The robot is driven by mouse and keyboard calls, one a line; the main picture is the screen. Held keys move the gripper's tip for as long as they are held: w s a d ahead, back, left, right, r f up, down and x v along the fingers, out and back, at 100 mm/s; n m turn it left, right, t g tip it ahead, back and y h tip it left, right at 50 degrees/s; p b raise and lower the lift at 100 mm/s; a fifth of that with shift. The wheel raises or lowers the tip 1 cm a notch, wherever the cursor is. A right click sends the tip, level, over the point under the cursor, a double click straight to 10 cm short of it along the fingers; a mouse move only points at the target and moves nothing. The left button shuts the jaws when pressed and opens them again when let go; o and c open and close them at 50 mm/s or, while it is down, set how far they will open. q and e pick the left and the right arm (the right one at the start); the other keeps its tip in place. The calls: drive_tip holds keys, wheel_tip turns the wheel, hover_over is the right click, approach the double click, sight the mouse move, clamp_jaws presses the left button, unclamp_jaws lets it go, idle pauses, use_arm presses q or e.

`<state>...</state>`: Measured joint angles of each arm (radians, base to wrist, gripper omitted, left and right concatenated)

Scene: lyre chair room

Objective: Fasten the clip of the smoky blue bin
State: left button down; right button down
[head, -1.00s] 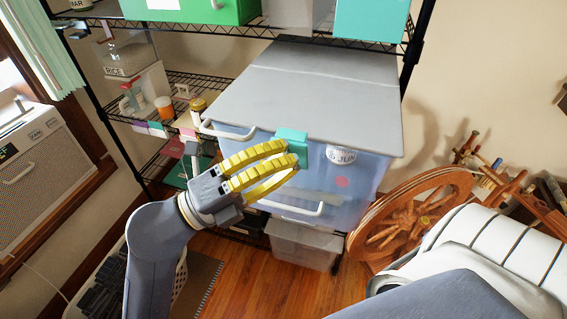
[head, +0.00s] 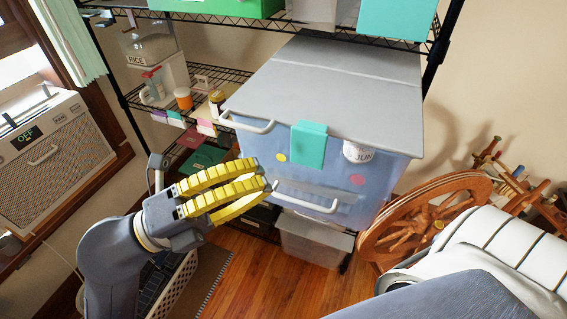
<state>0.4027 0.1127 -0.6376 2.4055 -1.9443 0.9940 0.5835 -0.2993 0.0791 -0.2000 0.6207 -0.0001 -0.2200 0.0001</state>
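The smoky blue bin (head: 320,196) is a translucent tub with a grey lid (head: 330,85), standing on the wire shelf in the head view. Its teal clip (head: 309,145) hangs over the front lid edge, down along the front wall. I cannot tell whether it is latched. My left gripper (head: 264,180), with yellow ribbed fingers, is below and left of the clip, apart from it, in front of the bin's lower front. Its fingers lie close together, but their gap cannot be judged. It holds nothing that I can see. My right gripper is out of view.
A white handle (head: 248,124) sticks out at the lid's left. A clear lower bin (head: 312,243) stands underneath. A wooden spinning wheel (head: 415,225) is close on the right. Jars and a rice container (head: 150,50) are on the left shelf. A white basket (head: 172,285) stands below my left arm.

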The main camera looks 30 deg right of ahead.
use_arm(q)
drive_tip(key=shift+w+a, duration=0.15)
drive_tip(key=shift+a, duration=0.85)
drive_tip(key=shift+w+a, duration=0.1)
drive_tip(key=shift+a, duration=0.85)
drive_tip(key=shift+d, duration=0.1)
drive_tip(key=s+d+f, duration=0.1)
drive_tip(key=d+f, duration=0.2)
drive_tip(key=d, duration=0.5)
drive_tip(key=shift+s+d+f, duration=0.25)
drive_tip(key=shift+f, duration=0.05)
